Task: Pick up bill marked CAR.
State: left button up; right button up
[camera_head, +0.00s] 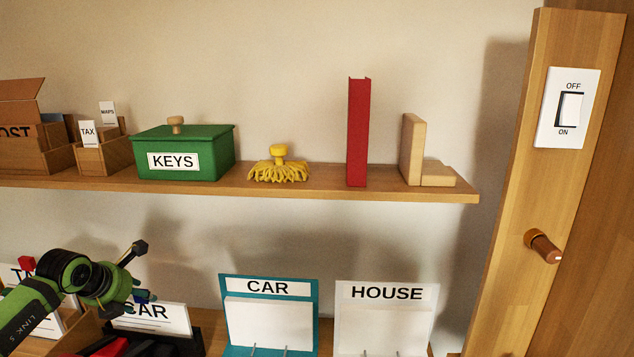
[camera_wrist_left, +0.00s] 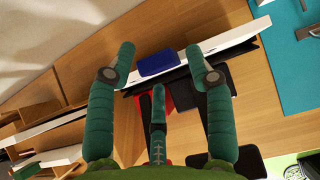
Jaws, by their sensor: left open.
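The bill marked CAR (camera_head: 165,318) is a white card standing upright at the lower left in the head view, partly hidden by my left arm. In the left wrist view it shows as a thin white edge (camera_wrist_left: 236,37) with a blue clip (camera_wrist_left: 158,63) on it. My left gripper (camera_head: 136,275) is above the card's left part in the head view. In the left wrist view the gripper (camera_wrist_left: 161,55) is open, its green fingers on either side of the blue clip, with no clear grip on it. My right gripper is not in view.
A teal CAR board (camera_head: 268,316) and a white HOUSE board (camera_head: 384,320) stand to the right. The shelf above holds a green KEYS box (camera_head: 205,165), a yellow brush-like thing (camera_head: 279,168), a red book (camera_head: 358,133) and a wooden bookend (camera_head: 411,150). A TAX card stands left.

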pick_arm(q)
jog(key=shift+c, duration=0.4)
grip_shut()
jog(key=shift+r, duration=0.2)
notch_tip(320, 180, up, 11)
jog(key=p, duration=0.7)
jog(key=shift+p, duration=0.3)
dwell(0.7)
jog(key=shift+f, duration=0.15)
